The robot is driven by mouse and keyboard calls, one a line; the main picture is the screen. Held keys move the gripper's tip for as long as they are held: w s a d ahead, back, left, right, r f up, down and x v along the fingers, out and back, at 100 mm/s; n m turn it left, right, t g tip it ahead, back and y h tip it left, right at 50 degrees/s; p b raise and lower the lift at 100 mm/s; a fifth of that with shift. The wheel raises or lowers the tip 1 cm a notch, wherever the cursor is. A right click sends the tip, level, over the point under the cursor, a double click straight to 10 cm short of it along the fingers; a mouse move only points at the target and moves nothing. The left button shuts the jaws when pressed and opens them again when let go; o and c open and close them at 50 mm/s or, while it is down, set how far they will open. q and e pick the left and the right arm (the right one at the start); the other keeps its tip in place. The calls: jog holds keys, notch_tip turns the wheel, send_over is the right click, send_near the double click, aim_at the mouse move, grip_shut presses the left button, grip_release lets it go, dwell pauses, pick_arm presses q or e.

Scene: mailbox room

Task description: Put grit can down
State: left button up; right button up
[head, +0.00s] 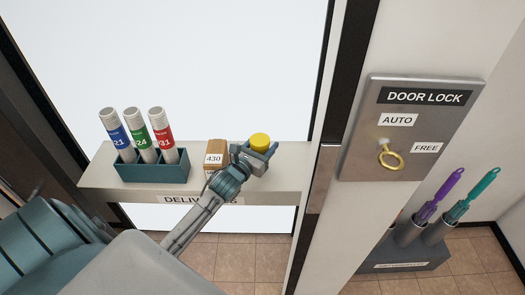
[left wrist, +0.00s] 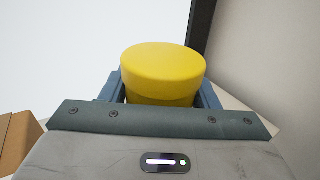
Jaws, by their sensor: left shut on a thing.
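The grit can is a yellow round can (head: 260,141) in the head view, at the right part of the white delivery shelf (head: 285,182). It also shows large in the left wrist view (left wrist: 163,68), upright between the fingers. My left gripper (head: 261,154) is shut on the can. The can's bottom is hidden by the gripper, so I cannot tell whether it touches the shelf. My right gripper is not in view.
A brown box labelled 430 (head: 216,155) stands just left of the gripper. A teal rack (head: 152,174) with three labelled tubes is at the shelf's left. A door lock panel (head: 408,125) and a holder (head: 405,255) with purple and teal-handled tools are to the right.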

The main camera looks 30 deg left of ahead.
pick_arm(q)
notch_tip(320, 180, down, 3)
jog(key=shift+w+f, duration=0.1)
jog(key=shift+f, duration=0.15)
jog(key=o, duration=1.3)
jog(key=shift+f, duration=0.2)
jog(key=shift+r, duration=0.1)
